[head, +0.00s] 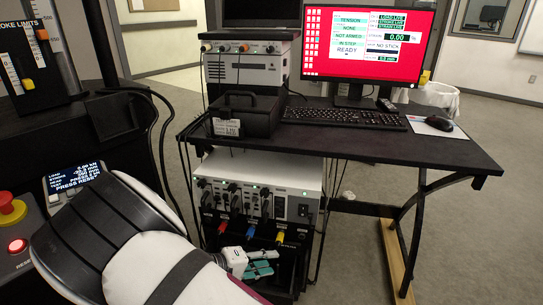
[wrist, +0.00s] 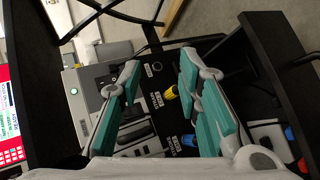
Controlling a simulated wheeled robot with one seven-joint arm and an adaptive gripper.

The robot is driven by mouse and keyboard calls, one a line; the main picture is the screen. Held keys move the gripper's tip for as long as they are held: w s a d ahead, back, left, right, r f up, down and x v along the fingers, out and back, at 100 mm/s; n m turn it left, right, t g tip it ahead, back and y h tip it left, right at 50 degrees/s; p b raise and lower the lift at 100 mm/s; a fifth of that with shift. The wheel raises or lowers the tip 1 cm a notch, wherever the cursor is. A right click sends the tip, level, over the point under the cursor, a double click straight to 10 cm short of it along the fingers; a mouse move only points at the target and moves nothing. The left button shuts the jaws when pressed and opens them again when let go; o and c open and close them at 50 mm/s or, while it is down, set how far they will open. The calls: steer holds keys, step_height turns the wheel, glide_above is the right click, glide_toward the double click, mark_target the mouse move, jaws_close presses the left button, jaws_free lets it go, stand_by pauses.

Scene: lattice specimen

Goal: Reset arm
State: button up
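Behind the fingers the wrist view shows a dark connector panel (wrist: 170,72) with a yellow connector (wrist: 171,93). I cannot tell how near the fingers are to it.
A black desk (head: 380,147) carries a monitor (head: 364,50), keyboard (head: 345,117) and mouse (head: 440,123). The electronics box (head: 305,172) with plugged cables stands below it. A red stop button (head: 8,205) is at the left. Open floor lies at the right.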

steer(key=s+d+r+m+g+y, duration=0.2)
steer(key=s+d+r+g, duration=0.15)
steer(key=d+r, duration=0.35)
steer(key=s+d+r+m+g+y, duration=0.1)
steer(key=s+d+r+g+y, duration=0.1)
steer(key=s+d+r, duration=0.5)
steer(key=s+d+r+m+g+y, duration=0.2)
steer(key=d+r, duration=0.1)
steer(key=r, duration=0.7)
steer(key=s+d+r+m+t+y, duration=0.1)
steer(key=s+d+r+y, duration=0.15)
steer(key=s, duration=0.85)
steer(key=s+d+r+t+y, duration=0.15)
steer(key=s+r, duration=0.25)
steer(key=s, duration=0.7)
step_height(320, 180, up, 29)
steer(key=t+p, duration=0.2)
steer(key=p, duration=2.5)
steer(key=shift+w+r+t+y+p, duration=0.15)
steer(key=shift+w+t+y+p, duration=0.15)
steer(key=shift+w+t+p, duration=0.1)
steer(key=shift+a, duration=0.1)
